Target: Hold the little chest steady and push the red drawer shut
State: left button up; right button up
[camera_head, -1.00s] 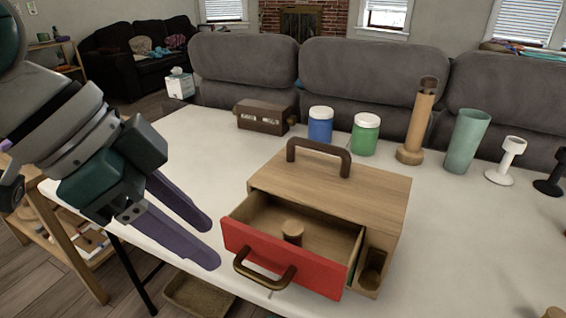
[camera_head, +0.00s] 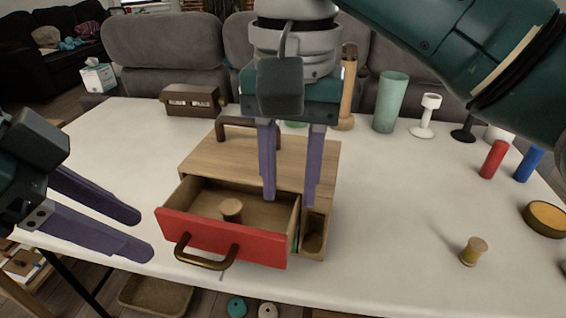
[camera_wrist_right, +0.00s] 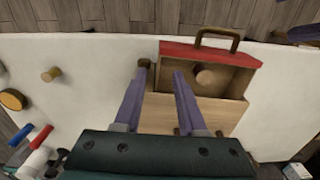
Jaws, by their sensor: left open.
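The little wooden chest (camera_head: 310,155) stands on the white table with a dark brown handle on top. Its red drawer (camera_head: 262,247) is pulled out at the front, with a bronze handle (camera_head: 207,262) and a wooden spool (camera_head: 231,209) inside. The drawer also shows in the right wrist view (camera_wrist_right: 212,57). My left gripper (camera_head: 146,236) is open and empty, left of the drawer front. My right gripper (camera_head: 291,198) is open and points down over the chest's right side, fingers apart. I cannot tell whether it touches the chest. My right arm hides part of the area behind.
A brown box (camera_head: 190,100), green tumbler (camera_head: 390,103) and white goblet (camera_head: 425,117) stand along the back. Red (camera_head: 493,160) and blue (camera_head: 528,164) cylinders stand at the right. Another spool (camera_head: 473,251) is right of the chest, with clear table between.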

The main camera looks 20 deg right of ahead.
aim_at(289, 227)
jog(key=shift+w+d+r, duration=0.1)
jog(key=shift+w+r, duration=0.1)
jog(key=shift+f, duration=0.2)
notch_tip(289, 227, down, 9)
jog(key=shift+f, duration=0.15)
grip_shut()
dwell(0.3)
dwell(1.1)
